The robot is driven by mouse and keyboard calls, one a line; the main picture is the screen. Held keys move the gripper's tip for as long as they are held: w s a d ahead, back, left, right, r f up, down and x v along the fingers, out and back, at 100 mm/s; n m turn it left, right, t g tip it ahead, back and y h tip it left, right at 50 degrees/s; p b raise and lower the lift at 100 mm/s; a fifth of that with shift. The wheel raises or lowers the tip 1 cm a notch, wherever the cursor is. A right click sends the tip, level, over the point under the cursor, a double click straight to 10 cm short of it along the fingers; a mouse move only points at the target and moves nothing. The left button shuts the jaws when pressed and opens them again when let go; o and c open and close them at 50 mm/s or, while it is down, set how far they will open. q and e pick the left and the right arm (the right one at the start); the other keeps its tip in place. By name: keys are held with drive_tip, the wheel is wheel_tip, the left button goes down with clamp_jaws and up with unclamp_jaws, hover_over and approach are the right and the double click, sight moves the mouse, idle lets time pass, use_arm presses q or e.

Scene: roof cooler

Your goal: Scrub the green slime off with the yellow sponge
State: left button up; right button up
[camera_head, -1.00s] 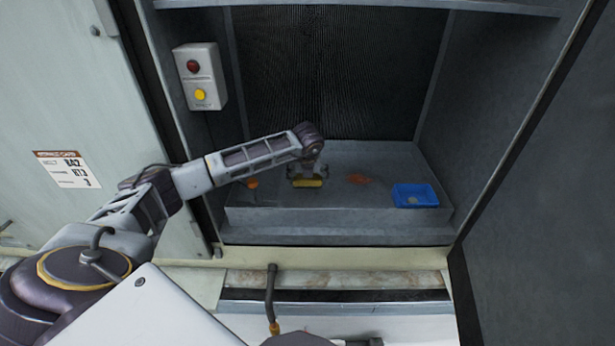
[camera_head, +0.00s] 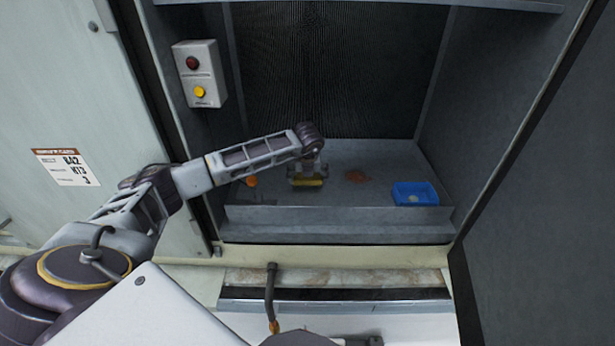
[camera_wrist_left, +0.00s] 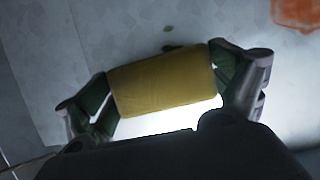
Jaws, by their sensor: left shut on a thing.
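My left gripper (camera_head: 306,175) is shut on the yellow sponge (camera_head: 307,183), low over the grey metal tray floor inside the open cabinet. In the left wrist view the sponge (camera_wrist_left: 163,80) sits between the two fingers of the gripper (camera_wrist_left: 165,88). Small dark green spots of slime (camera_wrist_left: 172,45) show on the floor just beyond the sponge. Whether the sponge touches the floor I cannot tell, and what lies under it is hidden. My right gripper does not show clearly in the head view.
An orange-red stain (camera_head: 357,176) lies right of the sponge. A blue tray (camera_head: 415,201) with a small pale thing in it stands at the right. An orange round thing (camera_head: 251,181) is at the left. The tray's raised front lip (camera_head: 335,213) and the cabinet side walls bound the space.

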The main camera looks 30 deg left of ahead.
sight(318, 177)
use_arm(q)
drive_tip(key=shift+f+b, duration=0.6)
drive_tip(key=shift+f, duration=0.1)
idle(0.5)
drive_tip(key=shift+d, duration=0.1)
drive_tip(key=shift+w+d+b, duration=0.4)
drive_tip(key=shift+w+d, duration=0.15)
drive_tip(key=shift+d, duration=0.25)
drive_tip(key=shift+w+d+b, duration=0.35)
drive_tip(key=shift+w+d, duration=0.15)
drive_tip(key=shift+d, duration=0.3)
drive_tip(key=shift+s+f+b, duration=0.1)
drive_tip(key=shift+f+b, duration=0.05)
drive_tip(key=shift+b, duration=0.2)
drive_tip(key=shift+s+a+f, duration=0.1)
drive_tip(key=shift+s+a+b, duration=0.15)
drive_tip(key=shift+s+a, duration=0.35)
drive_tip(key=shift+a, duration=0.35)
drive_tip(key=shift+s+a+b, duration=0.15)
drive_tip(key=shift+s+a, duration=0.35)
drive_tip(key=shift+a, duration=0.3)
